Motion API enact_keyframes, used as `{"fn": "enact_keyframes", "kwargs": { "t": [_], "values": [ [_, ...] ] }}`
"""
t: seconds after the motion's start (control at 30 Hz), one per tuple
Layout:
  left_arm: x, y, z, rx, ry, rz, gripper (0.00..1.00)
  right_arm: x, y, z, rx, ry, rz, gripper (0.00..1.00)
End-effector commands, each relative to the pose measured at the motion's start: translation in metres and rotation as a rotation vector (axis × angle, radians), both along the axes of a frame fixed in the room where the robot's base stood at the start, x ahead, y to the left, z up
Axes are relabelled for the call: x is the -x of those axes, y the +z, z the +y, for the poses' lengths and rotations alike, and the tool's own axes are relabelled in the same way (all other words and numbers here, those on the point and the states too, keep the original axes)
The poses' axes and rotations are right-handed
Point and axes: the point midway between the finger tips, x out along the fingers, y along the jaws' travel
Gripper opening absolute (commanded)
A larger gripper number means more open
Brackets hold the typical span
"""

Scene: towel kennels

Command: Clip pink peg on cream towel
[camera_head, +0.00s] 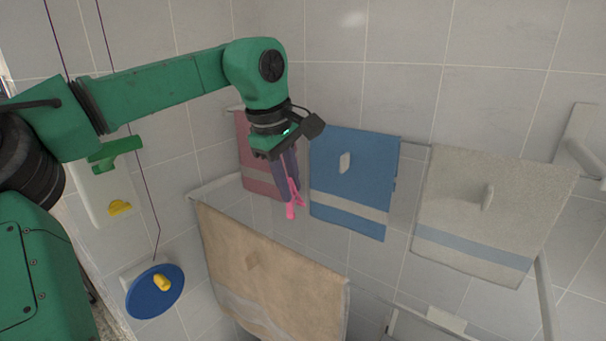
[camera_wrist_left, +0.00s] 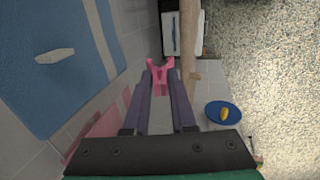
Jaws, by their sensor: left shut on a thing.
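My left gripper (camera_head: 289,178) is shut on a pink peg (camera_head: 292,206), which hangs below its purple fingers. In the left wrist view the peg (camera_wrist_left: 158,75) sticks out past the fingertips (camera_wrist_left: 160,88), apart from the towels. A cream, off-white towel (camera_head: 470,190) with a pale blue band hangs on a rail at the right. A tan-beige towel (camera_head: 270,290) hangs on the nearer rail, below and in front of the gripper. It shows edge-on in the left wrist view (camera_wrist_left: 187,40). My right gripper is not in view.
A blue towel (camera_head: 350,175) and a pink towel (camera_head: 257,165) hang behind the gripper. A blue disc (camera_head: 140,298) bears a yellow piece (camera_head: 161,283). A green piece (camera_head: 116,150) sits on a white wall holder at the left. Open space lies between the rails.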

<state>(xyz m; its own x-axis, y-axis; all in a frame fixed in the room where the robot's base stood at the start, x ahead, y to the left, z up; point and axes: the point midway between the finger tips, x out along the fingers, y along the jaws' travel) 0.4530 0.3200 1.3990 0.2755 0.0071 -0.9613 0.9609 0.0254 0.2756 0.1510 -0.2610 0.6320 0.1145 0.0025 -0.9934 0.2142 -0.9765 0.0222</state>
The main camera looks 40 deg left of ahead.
Motion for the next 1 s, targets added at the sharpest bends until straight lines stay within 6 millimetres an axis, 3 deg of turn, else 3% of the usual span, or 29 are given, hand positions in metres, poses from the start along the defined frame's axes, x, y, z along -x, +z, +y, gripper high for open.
{"fn": "enact_keyframes", "kwargs": {
  "t": [0.2, 0.3, 0.4, 0.5, 0.67, 1.0],
  "values": [
    [0.001, -0.026, -0.001, 0.000, -0.003, 0.000, 0.00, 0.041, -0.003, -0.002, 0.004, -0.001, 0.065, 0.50],
    [0.001, -0.039, 0.000, 0.001, -0.003, 0.001, 0.00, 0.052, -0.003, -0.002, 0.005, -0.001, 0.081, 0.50],
    [0.001, -0.051, -0.001, 0.001, -0.005, 0.000, 0.00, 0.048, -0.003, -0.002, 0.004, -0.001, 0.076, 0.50],
    [0.001, -0.067, -0.001, 0.001, -0.004, -0.001, 0.00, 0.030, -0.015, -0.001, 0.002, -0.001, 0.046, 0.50],
    [0.001, -0.075, -0.001, 0.000, -0.004, -0.002, 0.00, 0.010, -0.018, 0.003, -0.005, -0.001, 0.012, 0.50],
    [0.001, -0.075, -0.001, 0.000, -0.004, -0.002, 0.00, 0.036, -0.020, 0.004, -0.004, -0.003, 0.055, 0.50]
  ]
}}
